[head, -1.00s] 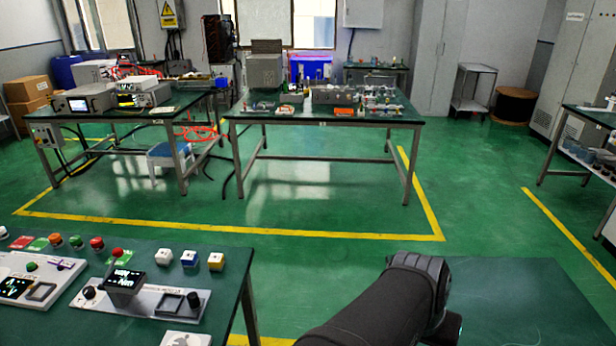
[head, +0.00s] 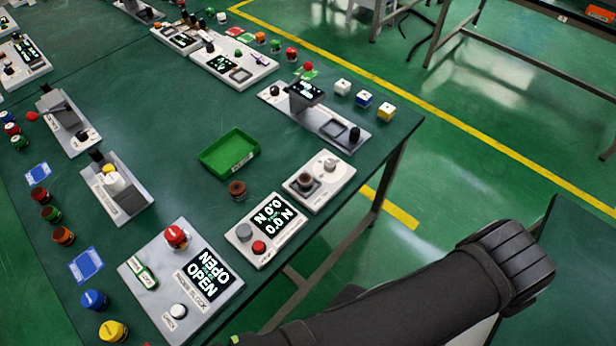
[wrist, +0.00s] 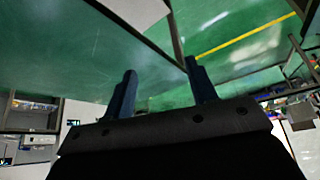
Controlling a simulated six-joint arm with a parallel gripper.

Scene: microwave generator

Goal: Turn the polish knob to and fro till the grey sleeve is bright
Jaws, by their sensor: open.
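In the head view, a small white unit (head: 341,182) sits near the right edge of the green table. It carries a pale round knob (head: 330,163) and a short brownish-grey sleeve (head: 306,181) standing in a dark square seat. This looks like the polish unit, but I cannot read its label. The sleeve looks dull. My gripper (wrist: 162,80) shows only in the wrist view, with two blue fingers apart and nothing between them. It is away from the unit, over green surfaces.
A brown ringed piece (head: 237,190) and a green tray (head: 228,153) are left of the unit. A display box (head: 267,229) with grey and red knobs stands in front of it. A long panel (head: 314,119) is behind. My dark arm crosses the lower right, beyond the table edge.

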